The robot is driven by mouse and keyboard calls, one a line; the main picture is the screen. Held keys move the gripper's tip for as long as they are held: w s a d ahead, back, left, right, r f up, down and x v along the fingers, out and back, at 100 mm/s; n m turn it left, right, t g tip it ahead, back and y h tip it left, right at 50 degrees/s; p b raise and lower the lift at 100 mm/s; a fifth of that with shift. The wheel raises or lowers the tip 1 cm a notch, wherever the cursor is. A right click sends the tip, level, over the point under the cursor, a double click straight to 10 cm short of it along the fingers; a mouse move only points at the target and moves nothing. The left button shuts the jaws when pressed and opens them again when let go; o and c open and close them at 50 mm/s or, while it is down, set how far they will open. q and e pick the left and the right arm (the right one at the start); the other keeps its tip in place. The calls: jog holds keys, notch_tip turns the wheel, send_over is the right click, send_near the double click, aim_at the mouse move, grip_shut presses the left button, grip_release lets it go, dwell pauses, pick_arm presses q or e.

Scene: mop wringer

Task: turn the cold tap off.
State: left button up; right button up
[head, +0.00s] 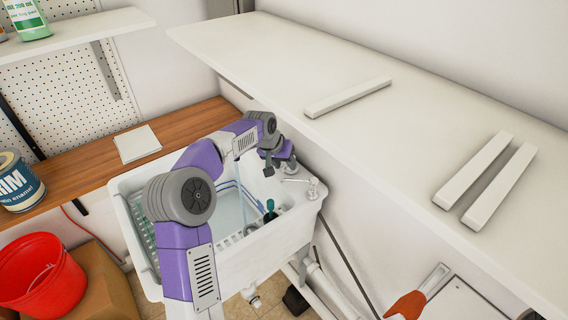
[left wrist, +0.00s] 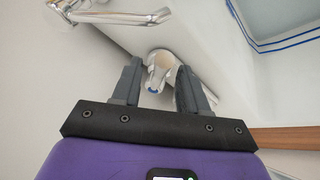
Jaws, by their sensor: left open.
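The white sink (head: 270,250) stands against the wall. A chrome tap with a blue mark (left wrist: 158,72), which I take for the cold tap, shows in the left wrist view between the fingers of my left gripper (left wrist: 156,82). The gripper is open; I cannot tell whether either finger touches the tap. In the head view my left gripper (head: 278,163) is over the sink's back corner and hides most of that tap. Another chrome fitting (head: 312,186) stands on the rim to its right.
A white shelf (head: 400,120) with several white bars overhangs the sink's right side. A wooden counter (head: 90,175) with a white sheet (head: 137,143) and a paint can (head: 18,183) is at left. A red bucket (head: 40,275) sits on a cardboard box (head: 105,285).

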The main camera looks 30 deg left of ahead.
pick_arm(q)
jog(key=shift+c, duration=0.3)
grip_shut()
